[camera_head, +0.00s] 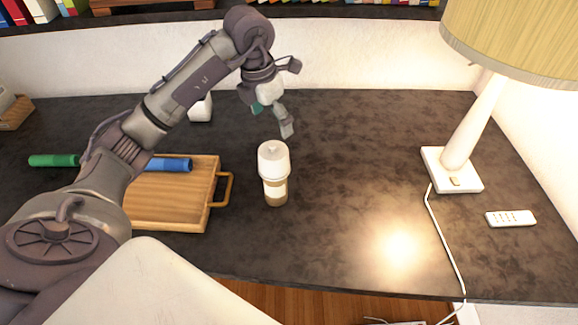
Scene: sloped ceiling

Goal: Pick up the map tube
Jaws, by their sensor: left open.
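A green cylinder end (54,160) lies at the left on the dark desk, and a blue cylinder end (168,164) lies over the back edge of the wooden board. My left arm covers the stretch between them, so I cannot tell if they are one map tube or two things. My left gripper (290,98) is open, above the back middle of the desk, well to the right of both ends. A white and green thing shows near its fingers; I cannot tell if it is held. My right gripper is not in view.
The wooden board (165,207) with a side handle lies at the left. A white-lidded cup (273,175) stands mid-desk. A lamp (463,150) with a trailing cord and a white remote (511,218) are at the right. The desk between cup and lamp is clear.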

